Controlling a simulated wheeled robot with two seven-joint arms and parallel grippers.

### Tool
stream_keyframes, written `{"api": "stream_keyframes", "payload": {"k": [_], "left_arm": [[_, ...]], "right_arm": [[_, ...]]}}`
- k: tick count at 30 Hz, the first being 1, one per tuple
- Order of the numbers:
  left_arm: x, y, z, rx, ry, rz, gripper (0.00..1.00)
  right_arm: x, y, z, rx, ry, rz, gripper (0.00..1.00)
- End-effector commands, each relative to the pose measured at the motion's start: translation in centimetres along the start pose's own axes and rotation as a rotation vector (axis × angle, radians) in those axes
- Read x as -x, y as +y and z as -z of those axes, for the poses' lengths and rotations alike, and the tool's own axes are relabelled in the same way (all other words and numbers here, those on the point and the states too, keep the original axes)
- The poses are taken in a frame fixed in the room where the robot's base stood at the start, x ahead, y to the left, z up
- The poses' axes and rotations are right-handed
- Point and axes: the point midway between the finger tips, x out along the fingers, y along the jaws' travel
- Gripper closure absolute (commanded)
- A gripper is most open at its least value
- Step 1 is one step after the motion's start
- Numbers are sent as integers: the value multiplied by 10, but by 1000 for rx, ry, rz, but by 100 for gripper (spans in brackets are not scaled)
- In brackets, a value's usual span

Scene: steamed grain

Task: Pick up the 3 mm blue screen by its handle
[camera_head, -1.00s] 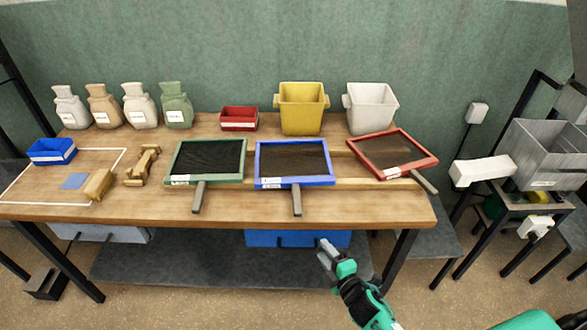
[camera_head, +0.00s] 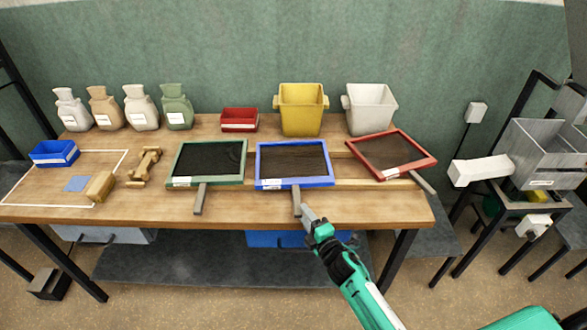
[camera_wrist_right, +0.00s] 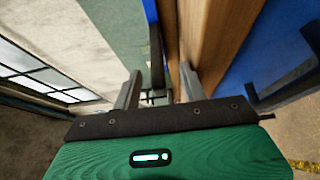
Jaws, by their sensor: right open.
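The blue screen (camera_head: 293,160) lies on the table between the green and red screens, its grey handle (camera_head: 297,196) pointing over the front edge. A label sits on its front rim, too small to read. My right gripper (camera_head: 305,213) is open at the handle's end, partly covering it. In the right wrist view, the dark handle (camera_wrist_right: 157,74) shows between the two spread fingers of the right gripper (camera_wrist_right: 160,88), with the blue frame (camera_wrist_right: 152,20) beyond. I cannot tell whether a finger touches it. My left gripper is not in view.
The green screen (camera_head: 207,182) lies left and the red screen (camera_head: 391,154) right, both with handles toward the front. Yellow (camera_head: 301,110) and white (camera_head: 370,108) bins stand behind. The wooden table edge (camera_wrist_right: 210,40) is close to the right gripper; a blue bin (camera_head: 275,239) sits below.

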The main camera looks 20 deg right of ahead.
Motion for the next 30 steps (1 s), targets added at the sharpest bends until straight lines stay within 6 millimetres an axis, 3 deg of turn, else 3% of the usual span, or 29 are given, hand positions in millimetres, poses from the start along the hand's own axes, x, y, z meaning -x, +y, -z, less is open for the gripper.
{"api": "stream_keyframes", "payload": {"k": [9,19,26,30], "left_arm": [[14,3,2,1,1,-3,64],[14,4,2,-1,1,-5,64],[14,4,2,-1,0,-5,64],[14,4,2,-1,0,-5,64]], "right_arm": [[-41,5,0,-1,-1,-1,57],[-47,4,-1,-1,0,-1,57],[-46,4,-1,-1,0,-1,100],[-47,5,-1,1,1,-4,100]]}}
